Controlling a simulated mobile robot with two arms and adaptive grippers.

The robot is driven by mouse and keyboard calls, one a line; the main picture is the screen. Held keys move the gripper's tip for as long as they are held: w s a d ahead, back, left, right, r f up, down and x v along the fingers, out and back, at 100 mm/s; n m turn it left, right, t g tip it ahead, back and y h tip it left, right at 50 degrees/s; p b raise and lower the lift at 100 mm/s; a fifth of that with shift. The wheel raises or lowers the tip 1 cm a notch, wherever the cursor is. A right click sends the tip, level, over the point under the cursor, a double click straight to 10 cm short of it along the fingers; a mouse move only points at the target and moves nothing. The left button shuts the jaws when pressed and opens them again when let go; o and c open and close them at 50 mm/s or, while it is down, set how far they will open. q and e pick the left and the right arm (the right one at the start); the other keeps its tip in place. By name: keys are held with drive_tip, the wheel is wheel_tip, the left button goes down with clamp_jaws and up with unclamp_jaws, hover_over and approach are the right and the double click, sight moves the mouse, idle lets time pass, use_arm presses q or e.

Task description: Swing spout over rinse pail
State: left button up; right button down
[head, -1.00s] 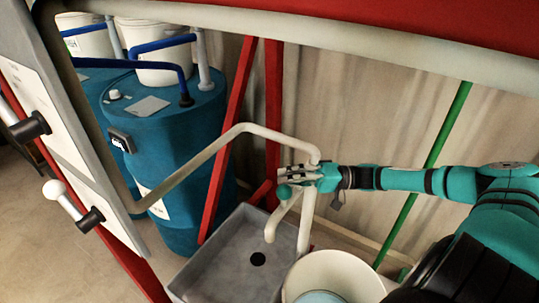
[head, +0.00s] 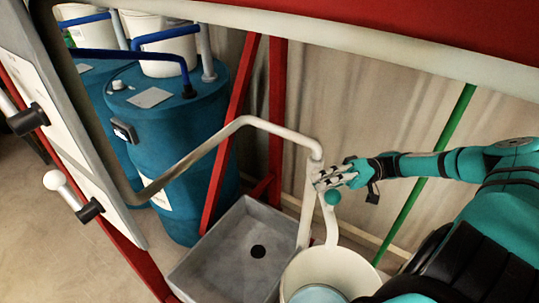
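The pale spout (head: 331,231) hangs below the standpipe's joint. Its lower end shows at the far rim of the white rinse pail (head: 371,266) and appears to be over the pail's opening; its height above the rim is hard to judge. A small teal ball knob (head: 332,197) shows beside the upper part of the spout. My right gripper (head: 325,181) is at the upper spout, just above the knob, with its fingers against or around it; whether they are closed on it is not clear. My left gripper is not in view.
A grey sink (head: 215,262) with a dark drain stands left of the pail. A pale pipe (head: 225,130) runs from the left panel to the standpipe. Red posts (head: 277,110), a green pole (head: 430,170) and blue drums (head: 165,140) stand behind. A white-ball lever (head: 53,180) sticks out at left.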

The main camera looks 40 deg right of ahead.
drive_tip(key=shift+s+d+f, duration=0.1)
drive_tip(key=shift+s+d, duration=0.45)
drive_tip(key=shift+d+f, duration=0.1)
idle(0.3)
drive_tip(key=shift+d, duration=0.25)
drive_tip(key=v, duration=1.1)
drive_tip(key=shift+d, duration=0.2)
drive_tip(key=shift+s, duration=0.1)
